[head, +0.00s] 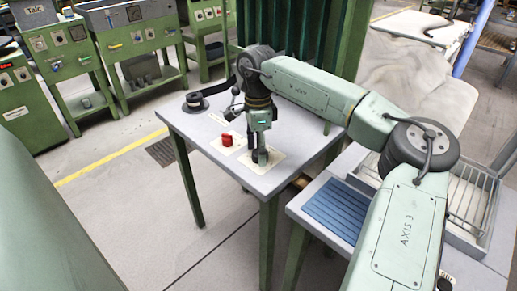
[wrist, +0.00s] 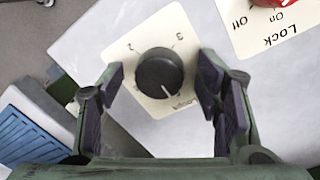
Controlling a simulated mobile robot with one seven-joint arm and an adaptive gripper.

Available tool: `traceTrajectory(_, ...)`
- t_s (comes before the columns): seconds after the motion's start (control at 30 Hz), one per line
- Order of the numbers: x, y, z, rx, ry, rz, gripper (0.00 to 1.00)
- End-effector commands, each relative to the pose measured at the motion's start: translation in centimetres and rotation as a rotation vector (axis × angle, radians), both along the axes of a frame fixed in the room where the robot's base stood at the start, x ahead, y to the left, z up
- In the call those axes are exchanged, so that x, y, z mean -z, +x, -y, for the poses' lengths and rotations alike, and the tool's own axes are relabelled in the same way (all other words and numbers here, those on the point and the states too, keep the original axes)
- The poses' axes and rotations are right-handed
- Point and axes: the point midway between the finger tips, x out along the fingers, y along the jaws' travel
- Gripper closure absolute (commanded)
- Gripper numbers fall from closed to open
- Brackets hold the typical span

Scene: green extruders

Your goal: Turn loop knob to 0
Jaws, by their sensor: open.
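The loop knob (wrist: 160,72) is round and black on a cream plate (wrist: 160,32) with printed numbers; 2 and 3 are readable in the wrist view. In the wrist view my open gripper (wrist: 160,82) has one finger on each side of the knob, with gaps visible between fingers and knob.
A red lock knob (head: 227,140) on its own cream plate (wrist: 262,38) sits close by, marked On and Off. A black-and-white round object (head: 195,102) stands at the table's back left corner. A blue ribbed tray (head: 339,208) lies on the neighbouring table.

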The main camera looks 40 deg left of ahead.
Motion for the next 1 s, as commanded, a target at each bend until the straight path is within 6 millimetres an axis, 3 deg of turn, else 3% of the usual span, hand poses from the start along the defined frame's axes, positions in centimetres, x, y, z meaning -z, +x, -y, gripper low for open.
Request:
traceTrajectory(0.17,-2.2,0.1,-0.2,0.000,0.002,0.003,0.41)
traceTrajectory(0.4,-7.4,0.3,-0.5,0.001,0.003,0.002,0.41)
traceTrajectory(0.6,-10.6,0.5,-0.7,0.000,0.001,0.002,0.41)
traceTrajectory(0.77,-11.8,0.5,-0.7,0.000,0.001,0.001,0.41)
traceTrajectory(1.0,-11.9,0.5,-0.7,-0.001,0.001,0.001,0.41)
